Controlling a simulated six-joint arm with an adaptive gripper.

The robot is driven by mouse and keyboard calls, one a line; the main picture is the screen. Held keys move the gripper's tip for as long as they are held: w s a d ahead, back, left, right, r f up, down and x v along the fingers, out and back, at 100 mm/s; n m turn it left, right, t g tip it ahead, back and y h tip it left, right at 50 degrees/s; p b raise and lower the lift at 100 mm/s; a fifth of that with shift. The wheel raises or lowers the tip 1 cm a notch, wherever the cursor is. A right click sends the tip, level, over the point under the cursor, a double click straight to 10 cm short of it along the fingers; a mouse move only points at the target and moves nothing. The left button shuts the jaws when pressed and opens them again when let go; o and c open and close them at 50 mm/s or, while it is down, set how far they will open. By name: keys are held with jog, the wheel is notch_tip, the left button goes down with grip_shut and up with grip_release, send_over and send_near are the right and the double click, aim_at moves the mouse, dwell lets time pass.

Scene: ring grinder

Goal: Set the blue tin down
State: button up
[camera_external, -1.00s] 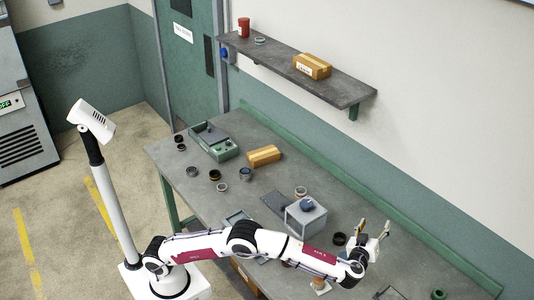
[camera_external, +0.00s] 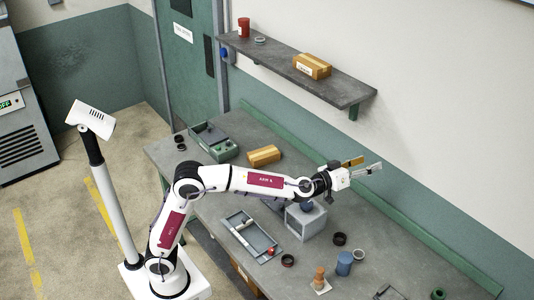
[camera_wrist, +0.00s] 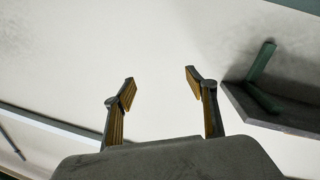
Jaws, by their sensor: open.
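The blue tin (camera_external: 344,263) stands upright on the grey workbench (camera_external: 385,270), to the right of a small orange-brown piece on a pale base (camera_external: 320,281). My gripper (camera_external: 368,168) is open and empty, raised well above the bench and apart from the tin. In the wrist view my gripper (camera_wrist: 160,85) shows two spread fingers with nothing between them, facing the pale wall. The tin is not in the wrist view.
A grey tray (camera_external: 250,238), dark rings (camera_external: 339,239) and a cardboard box (camera_external: 264,155) lie on the bench. A wall shelf (camera_external: 300,75) is above; its underside shows in the wrist view (camera_wrist: 275,110).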

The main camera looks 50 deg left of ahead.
jog(key=s+a+f+m+g+h, duration=0.2)
jog(key=s+a+m+g+h, duration=0.15)
jog(key=s+a, duration=0.75)
jog(key=s+a+f+g+y, duration=0.2)
jog(key=s+a+f, duration=0.4)
jog(key=s, duration=0.5)
jog(key=s+a+f+g+y, duration=0.2)
jog(key=s+a+f+g, duration=0.1)
jog(key=s+a+f, duration=0.4)
jog(key=s+a+f+g+y, duration=0.2)
jog(key=s+a+f, duration=0.5)
jog(key=s, duration=0.8)
notch_tip(320, 180, down, 2)
jog(key=shift+s+a+f+n+g, duration=0.25)
jog(key=shift+s+n+g, duration=0.2)
jog(key=shift+g, duration=0.3)
